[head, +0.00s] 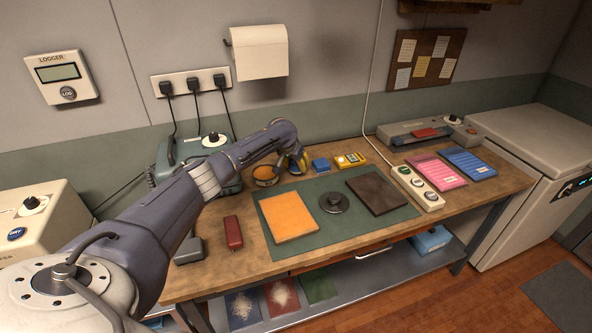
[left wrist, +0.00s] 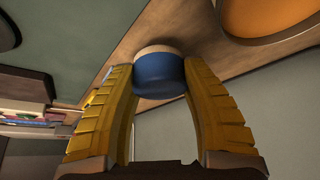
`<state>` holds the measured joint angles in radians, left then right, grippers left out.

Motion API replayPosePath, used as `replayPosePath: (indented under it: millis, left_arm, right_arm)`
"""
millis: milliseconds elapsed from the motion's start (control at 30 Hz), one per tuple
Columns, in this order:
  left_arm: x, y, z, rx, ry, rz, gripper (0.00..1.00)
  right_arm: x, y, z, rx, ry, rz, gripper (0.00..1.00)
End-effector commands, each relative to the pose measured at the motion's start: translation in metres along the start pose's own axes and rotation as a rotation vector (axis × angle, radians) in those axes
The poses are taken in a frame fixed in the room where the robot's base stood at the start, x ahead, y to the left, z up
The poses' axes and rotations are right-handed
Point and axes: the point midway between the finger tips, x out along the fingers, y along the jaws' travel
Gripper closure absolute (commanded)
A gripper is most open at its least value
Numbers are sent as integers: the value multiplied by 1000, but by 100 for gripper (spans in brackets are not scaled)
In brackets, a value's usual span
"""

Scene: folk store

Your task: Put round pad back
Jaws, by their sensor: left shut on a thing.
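My left gripper (head: 297,163) is at the back of the bench, just right of a round tin with an orange inside (head: 264,176). In the left wrist view its yellow fingers (left wrist: 160,90) are shut on a small round pad (left wrist: 160,76), blue with a pale tan end. The pad is mostly hidden by the gripper in the head view. The orange tin also shows at the upper right of the left wrist view (left wrist: 268,18), apart from the fingers. Whether the pad touches the bench I cannot tell. My right gripper is not in view.
A green mat (head: 335,238) holds an orange square (head: 288,216), a black knobbed disc (head: 334,203) and a dark brown square (head: 377,195).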

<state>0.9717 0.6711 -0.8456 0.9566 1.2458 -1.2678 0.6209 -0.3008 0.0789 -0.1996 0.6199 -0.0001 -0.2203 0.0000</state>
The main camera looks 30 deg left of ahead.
Motion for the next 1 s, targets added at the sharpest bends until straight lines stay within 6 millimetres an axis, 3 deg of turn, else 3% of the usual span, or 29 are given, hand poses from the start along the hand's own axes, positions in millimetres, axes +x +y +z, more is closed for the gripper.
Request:
replayPosePath:
  millis: [200,700,733,900,1000]
  left_arm:
    - [21,0,11,0,-1,-1,81]
    - [26,0,14,-1,-1,-1,81]
    - [26,0,14,-1,0,-1,50]
    - [26,0,14,0,0,-1,31]
    - [26,0,14,0,0,-1,31]
  right_arm:
    - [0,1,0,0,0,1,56]
    - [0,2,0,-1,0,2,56]
    - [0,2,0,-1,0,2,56]
    - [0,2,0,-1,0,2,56]
    - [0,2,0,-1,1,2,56]
